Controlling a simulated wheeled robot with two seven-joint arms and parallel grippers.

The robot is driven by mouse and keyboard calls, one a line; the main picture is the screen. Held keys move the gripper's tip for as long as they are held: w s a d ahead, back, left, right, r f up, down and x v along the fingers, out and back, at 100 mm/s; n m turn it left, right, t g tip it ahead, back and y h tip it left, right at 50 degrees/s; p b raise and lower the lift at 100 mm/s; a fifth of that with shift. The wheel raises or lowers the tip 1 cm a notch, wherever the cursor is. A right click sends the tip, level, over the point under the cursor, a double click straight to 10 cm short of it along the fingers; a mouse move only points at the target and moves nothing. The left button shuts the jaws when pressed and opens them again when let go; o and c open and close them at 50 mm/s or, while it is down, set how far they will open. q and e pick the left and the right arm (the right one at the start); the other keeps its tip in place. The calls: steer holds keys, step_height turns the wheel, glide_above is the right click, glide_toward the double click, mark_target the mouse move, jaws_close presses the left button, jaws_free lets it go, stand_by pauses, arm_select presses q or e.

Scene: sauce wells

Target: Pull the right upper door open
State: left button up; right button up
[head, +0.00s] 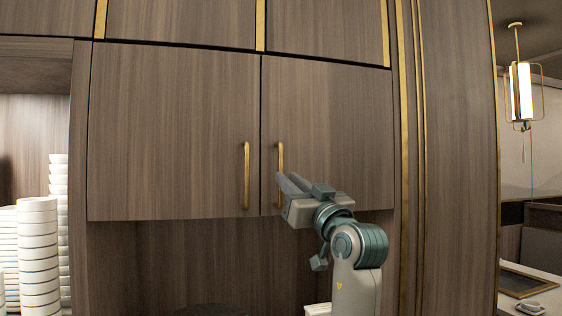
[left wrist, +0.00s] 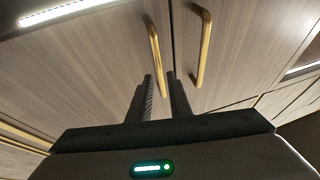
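The right upper door (head: 335,130) is closed, flush with the left upper door (head: 170,130). Its upright brass handle (head: 280,160) is by the middle seam. My left gripper (head: 286,184) is at the lower end of this handle and hides part of it. The left wrist view shows its two dark fingers (left wrist: 160,78) apart, with one brass handle (left wrist: 154,50) lined up with the gap. I cannot tell whether the handle is between the fingers or beyond them. The other handle (left wrist: 203,45) is to the right there. My right gripper is not in view.
The left door's handle (head: 246,175) is close beside the gripper. Stacks of white bowls (head: 38,245) stand at the lower left. Brass-trimmed panels (head: 455,150) rise on the right, with a hanging lamp (head: 521,90) beyond. The space under the doors is open.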

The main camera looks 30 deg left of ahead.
arm_select(q)
steer(key=shift+p+x, duration=1.15)
steer(key=shift+x, duration=1.4)
jaws_close()
